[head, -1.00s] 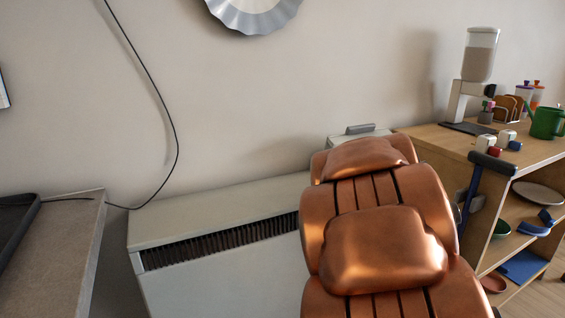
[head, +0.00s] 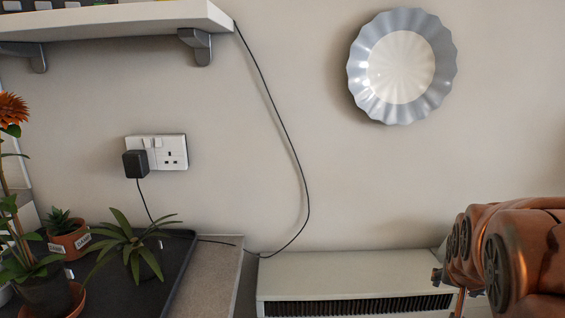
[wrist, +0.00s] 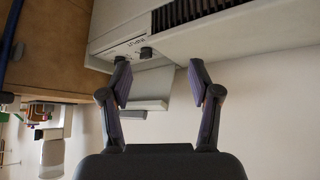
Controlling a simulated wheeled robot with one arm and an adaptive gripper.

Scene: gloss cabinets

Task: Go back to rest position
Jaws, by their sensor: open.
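My gripper (wrist: 160,85) shows in the wrist view with its two dark fingers apart and nothing between them. Beyond the fingers is the white heater (wrist: 125,42) with a dark knob and a dark slatted grille. The wrist picture appears upside down. In the head view my copper-coloured arm fills the lower right corner, in front of the right end of the white heater (head: 340,265). My fingertips cannot be made out in the head view.
Potted plants (head: 130,245) stand on a dark tray (head: 180,270) at the left. A black cable (head: 290,145) hangs between a wall shelf (head: 120,20) and the counter. A socket (head: 170,152) and a scalloped plate (head: 400,65) are on the wall. A wooden unit (wrist: 60,40) shows in the wrist view.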

